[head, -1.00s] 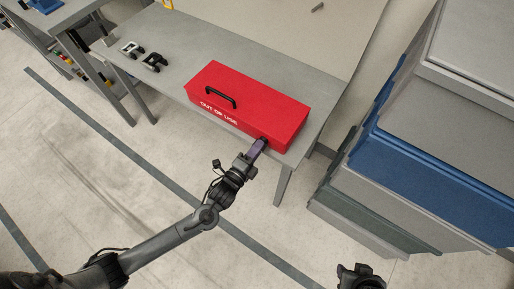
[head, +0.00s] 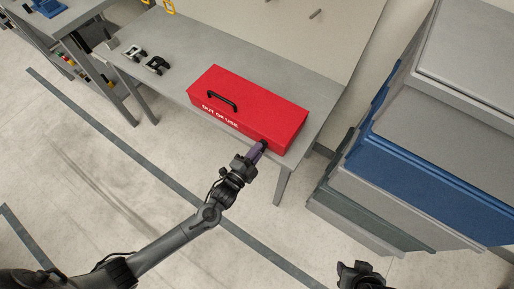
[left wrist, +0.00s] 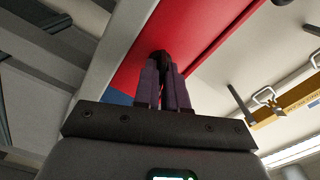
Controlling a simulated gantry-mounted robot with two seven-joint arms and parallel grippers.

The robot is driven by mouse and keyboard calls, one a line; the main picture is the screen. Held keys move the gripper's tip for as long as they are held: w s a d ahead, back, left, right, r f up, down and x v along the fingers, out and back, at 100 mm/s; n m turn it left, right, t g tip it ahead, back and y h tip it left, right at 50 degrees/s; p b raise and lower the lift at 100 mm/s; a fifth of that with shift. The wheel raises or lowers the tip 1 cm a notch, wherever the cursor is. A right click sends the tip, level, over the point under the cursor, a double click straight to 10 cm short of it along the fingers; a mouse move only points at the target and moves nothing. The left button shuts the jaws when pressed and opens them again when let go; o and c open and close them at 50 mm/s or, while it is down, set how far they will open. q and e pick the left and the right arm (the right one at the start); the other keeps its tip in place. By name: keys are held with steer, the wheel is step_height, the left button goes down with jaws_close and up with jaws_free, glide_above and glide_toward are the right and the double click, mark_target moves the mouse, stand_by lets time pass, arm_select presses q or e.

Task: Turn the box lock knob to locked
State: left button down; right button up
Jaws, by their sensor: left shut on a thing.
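A red box (head: 245,105) marked "OUT OF USE" with a black handle sits at the front edge of the grey table. My left gripper (head: 262,146) is at the right end of the box's front face. In the left wrist view my left gripper (left wrist: 166,65) has its purple fingers shut on the small dark lock knob (left wrist: 160,55) against the red face. The fingers hide most of the knob, so its turn position cannot be told. My right gripper (head: 360,275) shows only in part at the bottom edge, and its jaws cannot be made out.
Two small clamp-like parts, one silver (head: 134,51) and one black (head: 157,65), lie on the table (head: 190,50) to the left. A grey and blue cabinet (head: 420,160) stands close on the right. The floor in front is clear.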

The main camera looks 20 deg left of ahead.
arm_select(q)
steer(key=shift+n+p, duration=2.5)
steer(key=shift+n, duration=3.9)
steer(key=c, duration=1.3)
jaws_free()
steer(key=p+v, duration=0.1)
steer(key=v, duration=0.9)
steer(key=shift+s+a, duration=0.1)
steer(key=shift+s, duration=0.3)
